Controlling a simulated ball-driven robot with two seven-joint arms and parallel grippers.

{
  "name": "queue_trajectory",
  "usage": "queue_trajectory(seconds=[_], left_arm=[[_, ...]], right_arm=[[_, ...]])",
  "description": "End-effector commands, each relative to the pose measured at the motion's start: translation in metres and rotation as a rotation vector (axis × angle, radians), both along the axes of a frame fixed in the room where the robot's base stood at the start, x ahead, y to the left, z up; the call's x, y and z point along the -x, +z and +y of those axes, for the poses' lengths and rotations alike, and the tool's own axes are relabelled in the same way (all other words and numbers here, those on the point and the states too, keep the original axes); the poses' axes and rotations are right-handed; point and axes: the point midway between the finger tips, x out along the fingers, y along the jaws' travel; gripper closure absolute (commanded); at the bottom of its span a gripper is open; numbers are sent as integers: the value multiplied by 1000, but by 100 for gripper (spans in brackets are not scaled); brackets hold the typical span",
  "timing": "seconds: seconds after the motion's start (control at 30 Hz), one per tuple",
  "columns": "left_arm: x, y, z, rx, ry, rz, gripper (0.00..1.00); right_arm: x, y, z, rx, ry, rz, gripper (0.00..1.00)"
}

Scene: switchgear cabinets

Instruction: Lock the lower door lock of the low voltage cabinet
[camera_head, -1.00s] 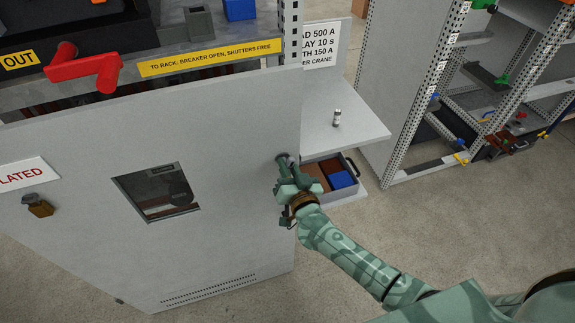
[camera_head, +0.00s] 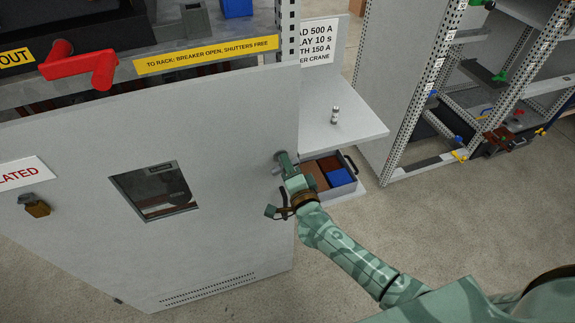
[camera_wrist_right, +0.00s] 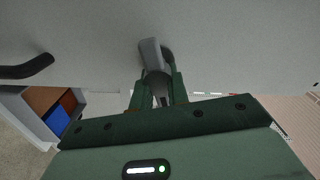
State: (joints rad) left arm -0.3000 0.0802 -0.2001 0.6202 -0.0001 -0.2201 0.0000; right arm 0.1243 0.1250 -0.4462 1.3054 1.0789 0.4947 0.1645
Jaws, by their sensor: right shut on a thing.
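The grey cabinet door (camera_head: 110,240) fills the left of the head view, with a small window (camera_head: 155,192) in it. My right gripper (camera_head: 281,160) is at the right edge of this door. In the right wrist view its green fingers (camera_wrist_right: 157,95) are shut on a grey door lock handle (camera_wrist_right: 152,56) that stands out from the door face. The gripper mostly hides the lock in the head view. My left gripper is not in view.
A shelf (camera_head: 340,125) with a small silver cylinder (camera_head: 335,115) juts out right of the door, above an open drawer (camera_head: 330,178) of boxes. A red handle (camera_head: 80,68) stands out above the door. An open rack (camera_head: 470,90) stands at the far right; floor between is clear.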

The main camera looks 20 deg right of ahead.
Motion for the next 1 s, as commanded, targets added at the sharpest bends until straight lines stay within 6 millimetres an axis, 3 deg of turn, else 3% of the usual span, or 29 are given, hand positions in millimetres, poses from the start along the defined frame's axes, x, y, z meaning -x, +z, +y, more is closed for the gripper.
queue_trajectory(seconds=[0.43,1.0], left_arm=[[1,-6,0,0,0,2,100],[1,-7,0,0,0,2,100]], right_arm=[[0,-3,-1,-250,-1,10,100],[0,-3,-1,-296,-1,12,100]])
